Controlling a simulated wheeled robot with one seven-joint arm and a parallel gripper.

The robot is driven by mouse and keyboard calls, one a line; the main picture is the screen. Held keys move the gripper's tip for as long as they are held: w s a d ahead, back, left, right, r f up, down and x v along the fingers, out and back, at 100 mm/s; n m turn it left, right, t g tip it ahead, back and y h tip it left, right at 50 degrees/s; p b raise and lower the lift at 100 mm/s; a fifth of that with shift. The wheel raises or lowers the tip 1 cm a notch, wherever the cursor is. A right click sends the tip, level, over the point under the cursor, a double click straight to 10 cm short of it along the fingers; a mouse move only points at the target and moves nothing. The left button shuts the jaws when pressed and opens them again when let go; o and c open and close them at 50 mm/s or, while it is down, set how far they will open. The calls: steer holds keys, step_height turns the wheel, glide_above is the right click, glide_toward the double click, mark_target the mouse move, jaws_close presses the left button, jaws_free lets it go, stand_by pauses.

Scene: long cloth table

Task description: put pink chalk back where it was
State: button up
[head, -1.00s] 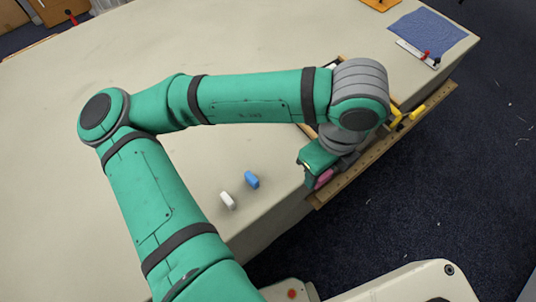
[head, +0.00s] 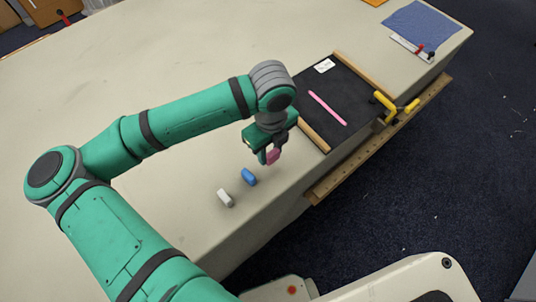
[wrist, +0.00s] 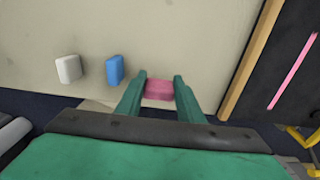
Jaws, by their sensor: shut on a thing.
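The pink chalk (head: 272,156) is a short block held between the two fingers of my gripper (head: 268,154). In the wrist view the pink chalk (wrist: 159,90) sits between the fingertips of my gripper (wrist: 160,88), which is shut on it. A blue chalk (head: 249,177) and a white chalk (head: 225,198) stand on the table to the left of my gripper. In the wrist view the blue chalk (wrist: 115,70) is nearest to the fingers and the white chalk (wrist: 68,69) is farther left. I cannot tell the exact height of the pink chalk above the cloth.
A yellow clamp (head: 396,107) grips the table edge. A blue cloth (head: 423,27) lies far right.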

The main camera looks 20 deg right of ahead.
mark_target(269, 156)
steer(key=f, duration=0.3)
steer(key=shift+w+a+f, duration=0.1)
steer(key=shift+w+f, duration=0.15)
steer(key=shift+s, duration=0.1)
steer(key=o, duration=1)
steer(key=shift+f, duration=0.15)
steer(key=shift+c, duration=0.2)
step_height(269, 156, up, 12)
steer(key=shift+r, duration=0.2)
